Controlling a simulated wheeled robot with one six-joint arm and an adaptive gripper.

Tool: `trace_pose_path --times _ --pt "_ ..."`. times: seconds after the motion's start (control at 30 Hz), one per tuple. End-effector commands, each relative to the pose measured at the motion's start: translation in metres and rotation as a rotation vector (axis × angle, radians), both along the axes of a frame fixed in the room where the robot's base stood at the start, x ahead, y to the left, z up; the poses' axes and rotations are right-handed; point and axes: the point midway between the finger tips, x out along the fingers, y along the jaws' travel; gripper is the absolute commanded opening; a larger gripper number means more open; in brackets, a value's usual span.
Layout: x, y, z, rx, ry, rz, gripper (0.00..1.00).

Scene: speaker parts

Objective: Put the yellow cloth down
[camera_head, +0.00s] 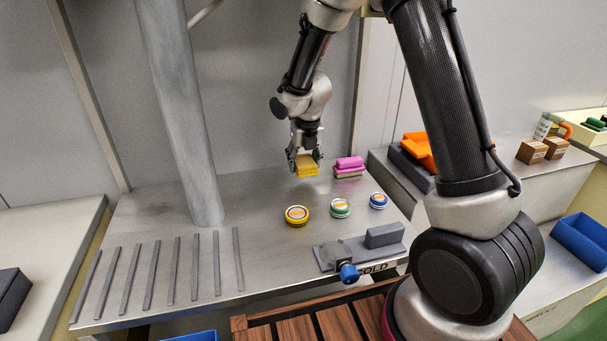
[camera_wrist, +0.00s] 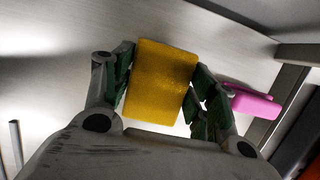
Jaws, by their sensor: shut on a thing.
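The yellow cloth (camera_head: 306,167) is a small folded block held between the fingers of my gripper (camera_head: 305,160), near the back of the metal table (camera_head: 265,200). In the wrist view the yellow cloth (camera_wrist: 160,82) fills the space between the green-padded fingers of my gripper (camera_wrist: 163,95), which touch it on both sides. The cloth looks to be at or just above the table top; I cannot tell whether it touches the surface.
A pink cloth stack (camera_head: 349,164) lies just right of the gripper. Three round tins, yellow (camera_head: 296,215), green (camera_head: 340,208) and blue (camera_head: 378,201), stand in front. A grey fixture (camera_head: 360,247) is at the front edge. Several grey strips lie at the left.

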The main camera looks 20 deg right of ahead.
Motion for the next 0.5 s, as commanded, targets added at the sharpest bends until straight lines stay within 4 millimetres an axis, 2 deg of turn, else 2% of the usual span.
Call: trace_pose_path --times 0.3,0.5 --pt "0.000 0.000 -0.041 -0.002 0.001 -0.001 0.27" --pt "0.001 0.000 -0.046 0.001 -0.002 -0.001 0.27"
